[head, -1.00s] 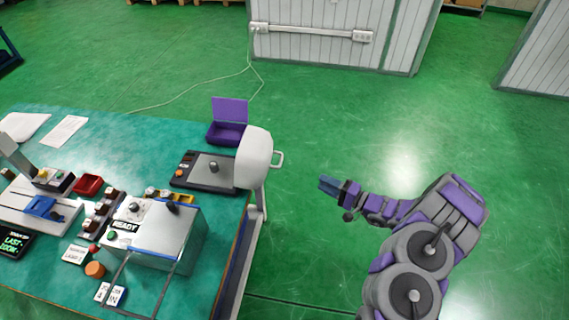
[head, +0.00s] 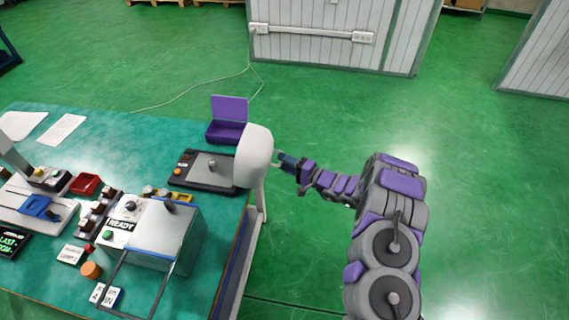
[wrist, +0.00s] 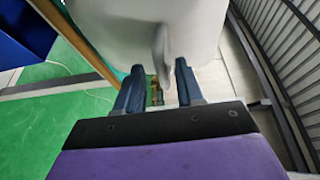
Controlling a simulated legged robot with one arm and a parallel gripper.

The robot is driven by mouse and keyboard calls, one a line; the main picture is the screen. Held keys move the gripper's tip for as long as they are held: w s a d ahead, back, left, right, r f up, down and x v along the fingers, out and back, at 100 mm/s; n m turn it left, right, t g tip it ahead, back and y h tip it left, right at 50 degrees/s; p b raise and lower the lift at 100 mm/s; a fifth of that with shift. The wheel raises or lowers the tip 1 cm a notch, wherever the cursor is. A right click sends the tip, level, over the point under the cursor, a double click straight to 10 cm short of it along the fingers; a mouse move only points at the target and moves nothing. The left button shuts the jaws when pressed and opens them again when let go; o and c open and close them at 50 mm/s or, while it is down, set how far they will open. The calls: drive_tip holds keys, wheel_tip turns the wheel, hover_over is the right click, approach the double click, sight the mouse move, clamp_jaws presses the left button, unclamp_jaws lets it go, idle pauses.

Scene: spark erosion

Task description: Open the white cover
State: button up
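The white cover (head: 254,157) stands at the right edge of the green table, next to a dark device base. In the wrist view the cover (wrist: 145,22) fills the top middle. Its handle (wrist: 161,52) points toward me and reaches between my two fingers. My gripper (head: 283,160) is at the handle on the cover's right side. In the wrist view my gripper (wrist: 156,78) is open, with one finger on each side of the handle and a gap visible between them. In the head view my gripper hides most of the handle.
The green table (head: 140,135) holds a dark device (head: 205,171) beside the cover, an open purple box (head: 228,118) behind it, and a grey READY box (head: 155,228) in front. Open green floor lies to the right. A white cabinet (head: 320,30) stands at the back.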

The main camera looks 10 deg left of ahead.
drive_tip(key=shift+w+a, duration=0.1)
drive_tip(key=shift+a, duration=0.15)
clamp_jaws()
idle(0.6)
